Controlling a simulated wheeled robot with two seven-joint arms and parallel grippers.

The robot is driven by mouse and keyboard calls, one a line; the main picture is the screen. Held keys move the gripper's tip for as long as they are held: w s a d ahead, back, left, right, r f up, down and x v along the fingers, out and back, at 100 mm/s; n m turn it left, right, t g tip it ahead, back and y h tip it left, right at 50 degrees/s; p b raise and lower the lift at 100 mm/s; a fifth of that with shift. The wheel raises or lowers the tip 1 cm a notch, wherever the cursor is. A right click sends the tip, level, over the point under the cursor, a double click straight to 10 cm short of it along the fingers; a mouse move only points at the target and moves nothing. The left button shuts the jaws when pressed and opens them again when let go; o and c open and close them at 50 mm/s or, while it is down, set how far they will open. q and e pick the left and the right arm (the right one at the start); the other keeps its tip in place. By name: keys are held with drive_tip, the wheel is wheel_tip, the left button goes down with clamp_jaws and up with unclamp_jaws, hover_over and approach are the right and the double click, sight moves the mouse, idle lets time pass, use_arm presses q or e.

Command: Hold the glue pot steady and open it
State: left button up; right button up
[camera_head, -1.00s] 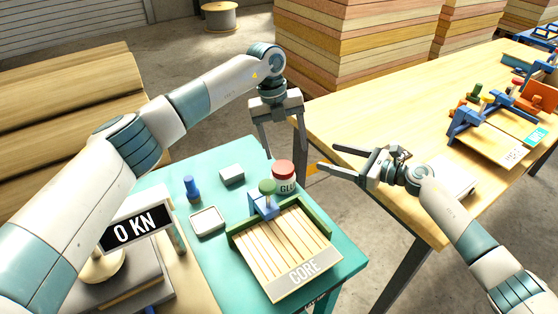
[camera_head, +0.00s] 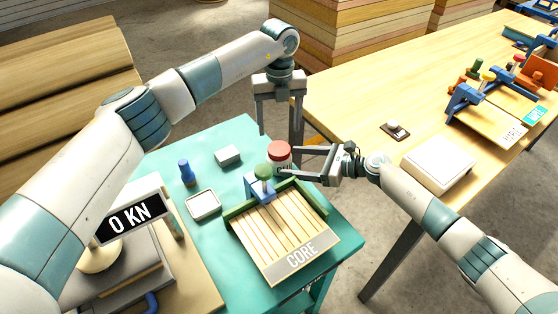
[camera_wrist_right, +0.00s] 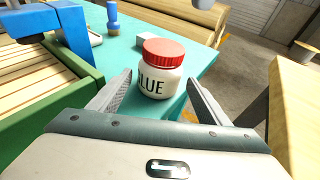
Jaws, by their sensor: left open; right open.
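The glue pot is a white jar with a red lid (camera_head: 279,150). It stands upright at the back right of the teal table, with the lid on. In the right wrist view its white body (camera_wrist_right: 160,83) shows part of the label, "LUE". My right gripper (camera_head: 291,163) is open and reaches the pot from the right. In the right wrist view its fingers (camera_wrist_right: 160,78) lie to either side of the pot's body, with gaps showing. My left gripper (camera_head: 280,136) is open and points down above the lid. The pot's lower part is hidden in the head view.
A green-edged tray (camera_head: 233,223) marked CORE, with a blue and green tool (camera_head: 262,184), sits close in front of the pot. A wooden table (camera_head: 360,110) stands right.

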sight(279, 160)
drive_tip(key=shift+x, duration=3.05)
